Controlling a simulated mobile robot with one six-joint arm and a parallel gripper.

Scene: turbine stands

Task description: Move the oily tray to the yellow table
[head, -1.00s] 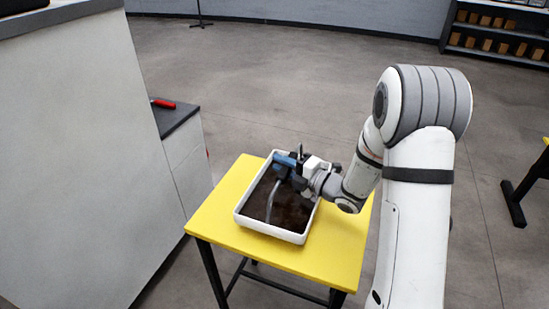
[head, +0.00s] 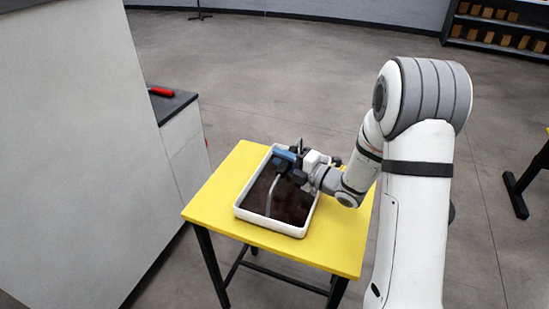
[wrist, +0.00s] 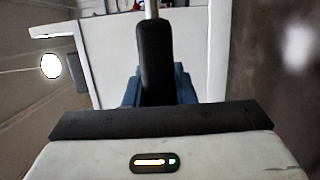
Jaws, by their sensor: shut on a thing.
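The oily tray (head: 268,224) is a white, shallow tray with a dark brown, wet-looking inside. In the head view it is over the yellow table (head: 210,198); I cannot tell whether its underside touches the top. A grey bar handle (head: 271,193) arches over the tray. My gripper (head: 286,161) is shut on this handle, reaching in from the right, and hides part of it. In the wrist view a black finger (wrist: 155,65) stands against blue parts, with a metal rod (wrist: 151,8) above it. The blurred dark tray inside (wrist: 270,70) shows on the right.
A tall grey cabinet (head: 70,150) fills the left. A lower unit (head: 182,140) beside it carries a red object (head: 161,91). A dark shelf with boxes (head: 500,30) stands at the back right. Part of another table's leg (head: 516,195) shows at the right. The floor between is clear.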

